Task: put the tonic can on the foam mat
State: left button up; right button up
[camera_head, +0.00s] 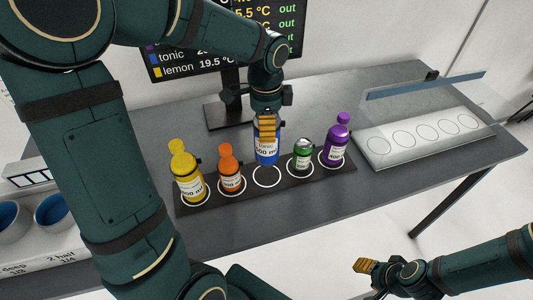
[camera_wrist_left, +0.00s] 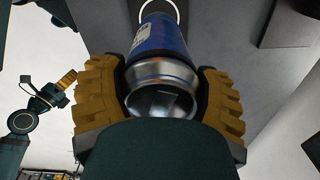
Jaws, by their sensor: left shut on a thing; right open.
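The blue tonic can (camera_head: 266,150) is held upright by my left gripper (camera_head: 267,128), its bottom just above an empty white ring on a black strip. In the left wrist view, the yellow fingers of my left gripper (camera_wrist_left: 160,95) close on both sides of the can (camera_wrist_left: 163,45). My right gripper (camera_head: 366,266) is open and empty, off the table's front edge at the lower right. I cannot tell for sure which surface is the foam mat.
The black strip (camera_head: 350,168) also bears a yellow bottle (camera_head: 186,172), an orange bottle (camera_head: 230,170), a green can (camera_head: 302,155) and a purple bottle (camera_head: 337,140), close beside the held can. A white ringed tray (camera_head: 378,152) with a clear panel stands right. A monitor (camera_head: 165,72) stands behind.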

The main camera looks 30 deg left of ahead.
aim_at(266, 145)
pick_arm(q)
notch_tip(266, 145, down, 7)
jog(key=shift+f+b, duration=0.15)
jog(key=shift+b, duration=0.45)
jog(key=shift+f, duration=0.15)
jog(key=o, duration=1.3)
notch_tip(266, 145, up, 12)
jog(key=shift+r+p, duration=0.2)
jog(key=shift+p, duration=0.9)
